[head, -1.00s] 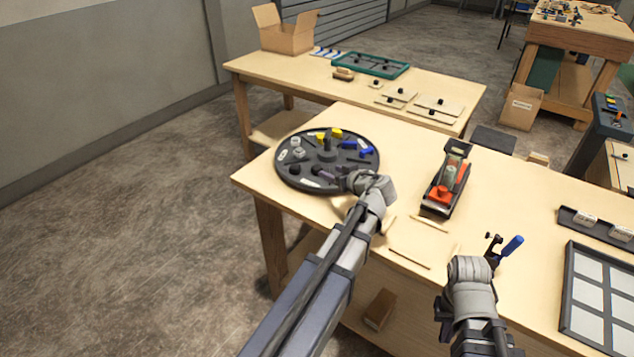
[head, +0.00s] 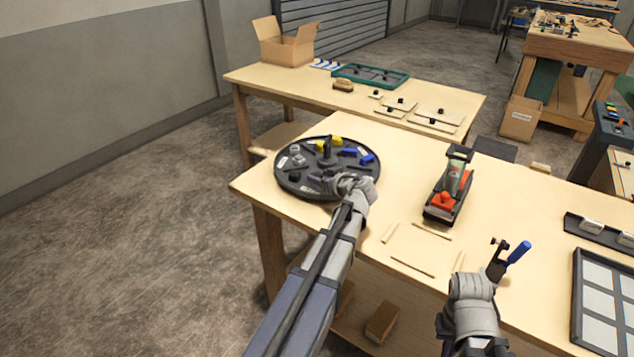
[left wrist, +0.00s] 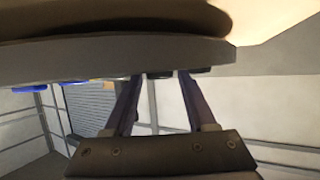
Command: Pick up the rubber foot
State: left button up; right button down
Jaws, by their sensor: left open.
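The round dark turntable (head: 283,186) stands at the near left corner of the table and carries several small parts. Small black parts that look like rubber feet (head: 294,177) sit near its front left rim. My left gripper (head: 314,181) reaches over the turntable's front part, low and close to these parts. In the left wrist view my left gripper (left wrist: 158,76) is open, its two dark fingers apart. A black part (left wrist: 160,74) shows between the fingertips, partly cut off by the turntable's edge; contact cannot be told.
A red and black device (head: 446,195) stands right of the turntable. A gridded tray (head: 590,300) lies at the right. Thin strips (head: 412,267) lie on the otherwise clear front of the table.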

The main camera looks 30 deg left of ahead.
pick_arm(q)
jog(key=shift+w+a+f, duration=0.15)
jog(key=shift+w+a, duration=0.1)
jog(key=shift+a, duration=0.1)
jog(key=shift+s, duration=0.1)
grip_shut()
dwell(0.3)
notch_tip(320, 180, up, 10)
jog(key=p, duration=1)
